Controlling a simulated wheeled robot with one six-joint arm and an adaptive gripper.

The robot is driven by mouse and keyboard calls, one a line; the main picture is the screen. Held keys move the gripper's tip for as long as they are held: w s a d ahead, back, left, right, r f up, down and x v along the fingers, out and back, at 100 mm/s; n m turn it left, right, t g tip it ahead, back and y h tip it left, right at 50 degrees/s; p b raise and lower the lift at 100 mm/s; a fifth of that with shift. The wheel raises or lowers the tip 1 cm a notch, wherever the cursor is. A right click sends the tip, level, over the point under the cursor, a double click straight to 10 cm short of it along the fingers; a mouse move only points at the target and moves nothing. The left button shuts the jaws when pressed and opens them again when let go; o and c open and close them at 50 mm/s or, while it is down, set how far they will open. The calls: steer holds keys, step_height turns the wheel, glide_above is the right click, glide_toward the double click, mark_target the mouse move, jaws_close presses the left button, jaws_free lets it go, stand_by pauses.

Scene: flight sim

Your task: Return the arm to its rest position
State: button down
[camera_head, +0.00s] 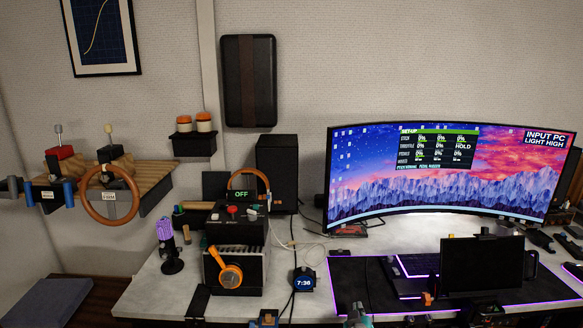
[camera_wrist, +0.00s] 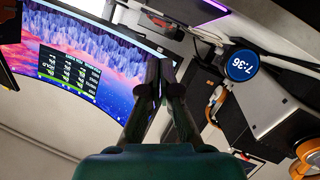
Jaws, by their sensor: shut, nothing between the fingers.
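My gripper (camera_wrist: 161,68) shows in the wrist view as two dark fingers that meet at their tips, shut with nothing between them. It points over the desk area, with the curved monitor (camera_wrist: 75,60) to the left in that view and the round clock reading 7:36 (camera_wrist: 241,65) to the right. The wrist view is tilted, so the desk scene appears turned. In the head view I cannot clearly make out my gripper; most of my arm is out of view there.
In the head view, a wide curved monitor (camera_head: 385,195) stands on the white desk (camera_head: 150,292).

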steer(key=s+f+y, duration=0.1)
steer(key=s+f, duration=0.3)
steer(key=s, duration=0.7)
steer(key=s+f+y, duration=0.1)
steer(key=s+f, duration=0.3)
steer(key=s, duration=0.8)
steer(key=s+f+y, duration=0.1)
steer(key=s+f, duration=0.3)
steer(key=s, duration=0.7)
steer(key=s+r+m, duration=0.1)
steer(key=s+r, duration=0.7)
steer(key=s, duration=0.5)
steer(key=s+r+m, duration=0.1)
steer(key=s+r, duration=0.7)
steer(key=s, duration=0.6)
steer(key=shift+s+a+m+t, duration=0.15)
steer(key=shift+a+m+t, duration=0.15)
steer(key=shift+a+m, duration=0.15)
